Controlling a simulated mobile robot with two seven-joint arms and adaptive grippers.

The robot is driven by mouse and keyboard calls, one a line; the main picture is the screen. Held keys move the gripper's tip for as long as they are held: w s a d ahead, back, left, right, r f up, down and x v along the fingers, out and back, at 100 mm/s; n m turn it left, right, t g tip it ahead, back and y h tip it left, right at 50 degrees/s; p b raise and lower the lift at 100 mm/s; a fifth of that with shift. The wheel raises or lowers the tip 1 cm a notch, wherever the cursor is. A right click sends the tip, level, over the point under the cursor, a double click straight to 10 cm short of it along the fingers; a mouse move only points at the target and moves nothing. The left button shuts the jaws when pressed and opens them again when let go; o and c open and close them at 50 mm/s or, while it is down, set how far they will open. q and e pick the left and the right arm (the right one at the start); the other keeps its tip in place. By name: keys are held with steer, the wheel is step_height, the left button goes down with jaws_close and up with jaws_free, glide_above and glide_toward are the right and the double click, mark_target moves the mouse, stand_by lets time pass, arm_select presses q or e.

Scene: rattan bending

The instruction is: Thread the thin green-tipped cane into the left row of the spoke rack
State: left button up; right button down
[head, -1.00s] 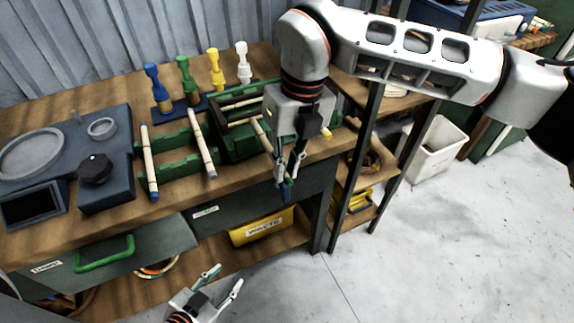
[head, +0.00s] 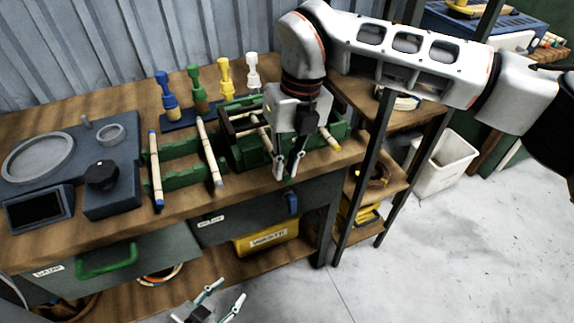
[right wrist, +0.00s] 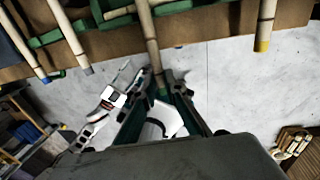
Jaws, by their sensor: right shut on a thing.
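The thin cane (right wrist: 149,30) is held near its end between the fingers of my right gripper (right wrist: 160,92); that end looks greenish in the right wrist view. In the head view this cane (head: 264,132) lies at the green frame, and my right gripper (head: 286,172) is at its near end, over the bench's front edge. My left gripper (head: 222,302) is open and empty, low in front of the bench. Green notched rails (head: 180,182) carry a blue-tipped cane (head: 154,165) and a grey-tipped cane (head: 209,150). I cannot tell which green frame is the spoke rack.
A yellow-tipped cane (head: 328,135) lies right of my right gripper. Blue, green, yellow and white posts (head: 226,76) stand behind. A dark device (head: 105,172) fills the bench's left. A shelf post (head: 362,185) stands close on the right. The floor in front is clear.

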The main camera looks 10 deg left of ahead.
steer(key=shift+w+a, duration=0.5)
steer(key=shift+w, duration=0.1)
steer(key=shift+w+a+b, duration=0.6)
steer(key=shift+w+a, duration=0.05)
steer(key=shift+w, duration=0.25)
steer(key=shift+w+a, duration=0.15)
steer(key=shift+w, duration=0.1)
steer(key=shift+f, duration=0.3)
